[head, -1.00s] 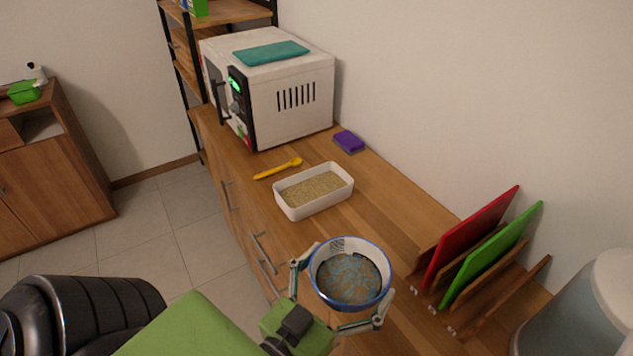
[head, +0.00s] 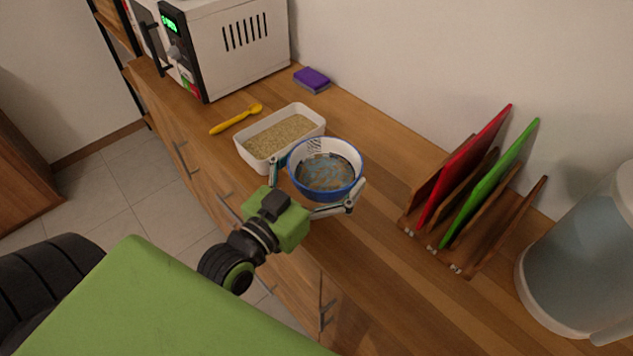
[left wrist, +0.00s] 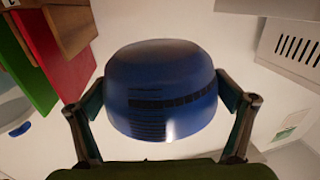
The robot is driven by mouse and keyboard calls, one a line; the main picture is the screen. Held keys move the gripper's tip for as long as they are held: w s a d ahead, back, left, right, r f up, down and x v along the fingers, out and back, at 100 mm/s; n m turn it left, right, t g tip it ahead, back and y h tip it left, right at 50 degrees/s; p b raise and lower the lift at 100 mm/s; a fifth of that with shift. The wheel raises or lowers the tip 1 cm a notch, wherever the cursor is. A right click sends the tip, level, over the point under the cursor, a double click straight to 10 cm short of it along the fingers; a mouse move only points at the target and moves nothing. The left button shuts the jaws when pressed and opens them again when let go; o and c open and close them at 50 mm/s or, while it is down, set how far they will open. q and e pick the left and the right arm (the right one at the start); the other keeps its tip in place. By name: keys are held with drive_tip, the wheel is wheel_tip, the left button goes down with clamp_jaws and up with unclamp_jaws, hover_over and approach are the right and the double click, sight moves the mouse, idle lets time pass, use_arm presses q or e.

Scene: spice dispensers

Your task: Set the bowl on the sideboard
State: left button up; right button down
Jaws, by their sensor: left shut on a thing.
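The bowl (head: 326,187), blue outside with a white inner wall and a mottled grey-blue inside, is held between the fingers of my left gripper (head: 315,190). It is roughly upright over the wooden sideboard (head: 390,285), just in front of the white tray; I cannot tell whether it touches the sideboard top. In the left wrist view the bowl's blue outer side (left wrist: 162,90) fills the middle, with a finger of the left gripper (left wrist: 160,115) on each side. My right gripper is not in view.
A white tray (head: 250,157) of grainy tan stuff and a yellow spoon (head: 236,119) lie behind the bowl. A purple sponge (head: 311,79) and white microwave (head: 235,45) stand farther back. A rack with red (head: 462,165) and green boards (head: 490,185) and a clear container (head: 585,265) stand right.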

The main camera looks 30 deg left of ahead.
sight(325, 163)
use_arm(q)
drive_tip(key=f, duration=0.1)
drive_tip(key=w+a+f, duration=0.2)
drive_tip(key=shift+a+f, duration=0.15)
drive_tip(key=shift+f, duration=0.15)
drive_tip(key=f, duration=0.3)
drive_tip(key=shift+w+a+f+b, duration=0.1)
drive_tip(key=shift+w+a+b, duration=0.1)
drive_tip(key=shift+a+b, duration=0.15)
drive_tip(key=shift+f, duration=0.4)
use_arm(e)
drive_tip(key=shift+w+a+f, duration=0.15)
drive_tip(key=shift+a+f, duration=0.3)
use_arm(q)
drive_tip(key=shift+f, duration=0.15)
drive_tip(key=o, duration=1.1)
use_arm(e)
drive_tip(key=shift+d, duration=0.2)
